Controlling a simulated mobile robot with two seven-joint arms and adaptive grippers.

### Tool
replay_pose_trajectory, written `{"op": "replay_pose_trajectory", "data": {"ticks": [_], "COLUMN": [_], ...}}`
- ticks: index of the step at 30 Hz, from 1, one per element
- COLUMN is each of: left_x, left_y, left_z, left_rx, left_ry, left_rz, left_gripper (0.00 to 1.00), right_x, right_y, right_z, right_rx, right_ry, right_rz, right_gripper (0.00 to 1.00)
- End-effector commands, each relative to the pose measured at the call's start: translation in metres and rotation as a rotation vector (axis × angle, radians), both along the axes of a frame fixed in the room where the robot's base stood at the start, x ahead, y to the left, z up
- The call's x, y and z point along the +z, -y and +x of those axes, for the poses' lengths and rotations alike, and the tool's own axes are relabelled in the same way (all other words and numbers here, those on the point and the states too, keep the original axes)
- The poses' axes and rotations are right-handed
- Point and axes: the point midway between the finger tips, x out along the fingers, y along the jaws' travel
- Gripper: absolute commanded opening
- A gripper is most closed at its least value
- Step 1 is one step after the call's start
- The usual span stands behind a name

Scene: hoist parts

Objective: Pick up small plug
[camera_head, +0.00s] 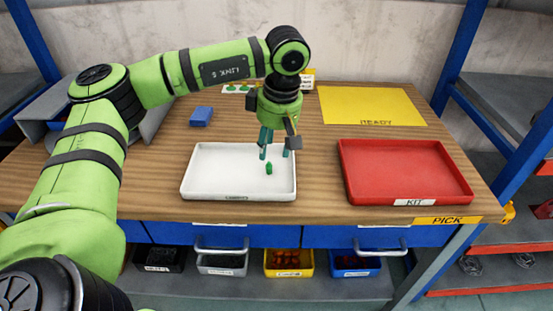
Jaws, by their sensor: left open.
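A small green plug (268,168) is in the white tray (215,178), toward the tray's right side. My left gripper (274,152) points down above the right part of the tray, with its fingers apart and nothing seen between them. The plug shows just below the fingertips; I cannot tell the exact gap in height. My right gripper is not in view.
An empty red tray (405,170) marked KIT stands to the right. A yellow mat (372,103) marked READY lies behind it. A blue block (201,116) lies behind the white tray. Blue drawers (190,234) are under the table's front edge.

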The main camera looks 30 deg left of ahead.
Motion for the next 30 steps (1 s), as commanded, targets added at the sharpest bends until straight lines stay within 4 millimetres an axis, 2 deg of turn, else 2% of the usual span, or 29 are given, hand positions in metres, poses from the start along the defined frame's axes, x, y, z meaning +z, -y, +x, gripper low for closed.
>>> {"op": "replay_pose_trajectory", "data": {"ticks": [1,3,6,8,12,20,27,30], "left_x": [-0.005,-0.013,-0.026,-0.036,-0.053,-0.057,-0.057,-0.057], "left_y": [-0.001,-0.003,-0.007,-0.009,-0.011,-0.011,-0.011,-0.011], "left_z": [-0.001,-0.001,-0.002,-0.003,-0.001,-0.001,-0.001,-0.001], "left_rx": [-0.001,-0.001,0.0,0.0,0.0,0.0,0.0,0.0], "left_ry": [-0.003,-0.003,-0.004,-0.004,-0.001,0.0,0.0,0.0], "left_rz": [0.001,0.0,0.001,0.0,-0.001,-0.002,-0.002,-0.002], "left_gripper": [0.45,0.45,0.45,0.45,0.45,0.45,0.06,0.05], "right_x": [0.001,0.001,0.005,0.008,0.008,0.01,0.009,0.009], "right_y": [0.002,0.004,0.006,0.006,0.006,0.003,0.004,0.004], "right_z": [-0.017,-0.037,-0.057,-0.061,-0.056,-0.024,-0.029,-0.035], "right_rx": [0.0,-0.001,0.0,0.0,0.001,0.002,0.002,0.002], "right_ry": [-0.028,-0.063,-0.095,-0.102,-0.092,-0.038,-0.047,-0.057], "right_rz": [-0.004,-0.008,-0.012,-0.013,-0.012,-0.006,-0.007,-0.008], "right_gripper": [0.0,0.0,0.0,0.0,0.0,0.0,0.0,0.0]}}
